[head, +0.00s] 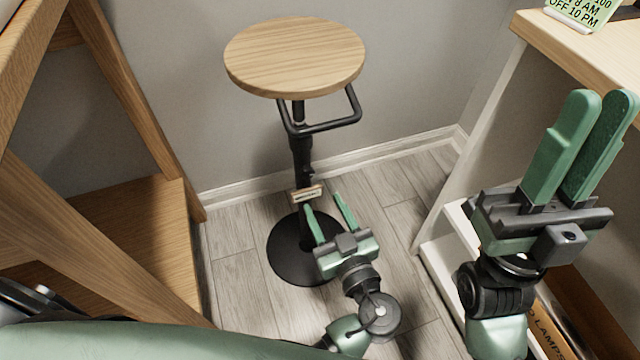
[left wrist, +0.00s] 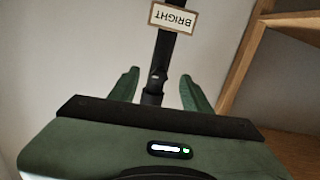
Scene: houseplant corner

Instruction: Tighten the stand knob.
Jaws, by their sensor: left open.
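The stand has a round wooden top (head: 295,57), a black pole (head: 301,155) and a round black base (head: 290,265) on the floor. A small dark protrusion, which looks like the knob (head: 308,172), sticks out of the pole above a "BRIGHT" label plate (head: 307,194). In the left wrist view a small dark fitting on the pole (left wrist: 155,80) lies between my fingertips in the picture. My left gripper (head: 322,201) is open and empty, pointing at the lower pole. I cannot tell how near it is. My right gripper (head: 601,97) is raised at the right, away from the stand; its fingers are close together.
A wooden shelf frame (head: 150,235) stands close on the left. A white and wooden cabinet (head: 520,22) stands on the right, with a green sign (head: 585,10) on top and a lettered box (head: 548,325) low down. Bare floor (head: 400,200) lies right of the stand; a wall is behind.

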